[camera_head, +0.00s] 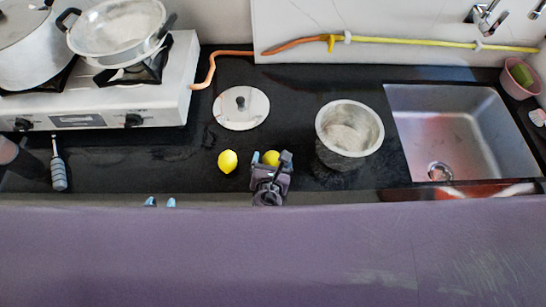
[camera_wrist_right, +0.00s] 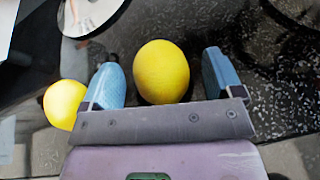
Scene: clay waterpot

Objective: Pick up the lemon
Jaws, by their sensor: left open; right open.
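Two yellow lemons lie on the dark countertop. The right-hand lemon (camera_head: 271,157) is between the fingers of my right gripper (camera_head: 272,160). In the right wrist view this lemon (camera_wrist_right: 161,72) sits between the two blue fingers of the open right gripper (camera_wrist_right: 165,78), with a gap on each side. The left-hand lemon (camera_head: 228,161) lies just left of the right gripper; it also shows in the right wrist view (camera_wrist_right: 64,103), outside the left finger. My left gripper (camera_head: 161,202) shows only its two blue fingertips, apart and empty, at the counter's front edge.
A metal pot (camera_head: 349,130) stands right of the lemons, before the sink (camera_head: 450,125). A round lid (camera_head: 241,108) lies behind them. A white stove (camera_head: 110,105) with pots is at the left. A grey-handled tool (camera_head: 59,175) lies at the front left.

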